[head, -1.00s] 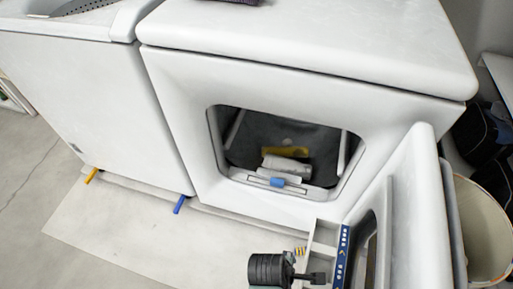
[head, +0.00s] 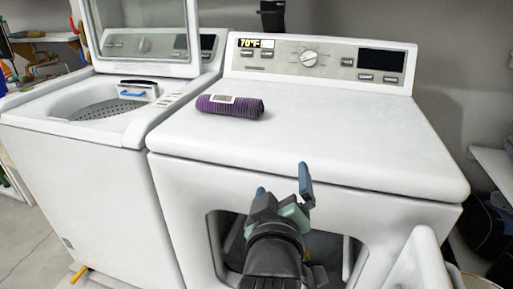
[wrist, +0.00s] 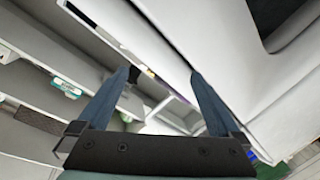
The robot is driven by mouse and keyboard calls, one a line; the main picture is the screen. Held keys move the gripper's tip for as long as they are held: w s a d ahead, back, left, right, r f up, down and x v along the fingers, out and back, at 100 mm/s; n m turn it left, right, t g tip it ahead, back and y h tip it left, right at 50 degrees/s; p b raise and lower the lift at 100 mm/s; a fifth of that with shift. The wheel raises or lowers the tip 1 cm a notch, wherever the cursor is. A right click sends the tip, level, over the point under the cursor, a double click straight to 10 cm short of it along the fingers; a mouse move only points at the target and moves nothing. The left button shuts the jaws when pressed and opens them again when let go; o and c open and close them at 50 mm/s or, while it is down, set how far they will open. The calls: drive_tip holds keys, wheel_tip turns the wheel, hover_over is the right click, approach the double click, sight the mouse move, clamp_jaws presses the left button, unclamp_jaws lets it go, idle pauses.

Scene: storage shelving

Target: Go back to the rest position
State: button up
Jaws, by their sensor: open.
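My gripper (head: 282,186) is raised in front of the white dryer (head: 330,150), near its front top edge in the head view. The two blue fingers are spread apart, with nothing between them. In the wrist view my gripper (wrist: 165,90) is also open and empty, with white surfaces and shelves beyond it. My dark arm covers part of the dryer opening (head: 345,255), so most of what lies inside is hidden.
A purple rolled cloth (head: 230,106) lies on the dryer top. An open-lidded washer (head: 80,150) stands at left. The dryer door (head: 415,265) hangs open at lower right. Shelves (head: 490,165) line the right wall. The dryer top is mostly clear.

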drive_tip(key=s+a+r+m+t+y+p, duration=0.15)
drive_tip(key=s+r+t, duration=0.3)
drive_tip(key=r, duration=0.75)
drive_tip(key=s+a+r+m+t, duration=0.1)
drive_tip(key=s+r+m+t, duration=0.35)
drive_tip(key=r, duration=0.75)
drive_tip(key=s+a+r+t+y, duration=0.1)
drive_tip(key=s+a+r+t, duration=0.15)
drive_tip(key=s+r, duration=0.7)
drive_tip(key=w+r+p, duration=0.1)
drive_tip(key=r+p, duration=1.1)
drive_tip(key=r, duration=0.1)
drive_tip(key=w+r+p, duration=0.2)
drive_tip(key=r+p, duration=1.1)
drive_tip(key=shift+w+d, duration=0.25)
drive_tip(key=shift+d, duration=0.1)
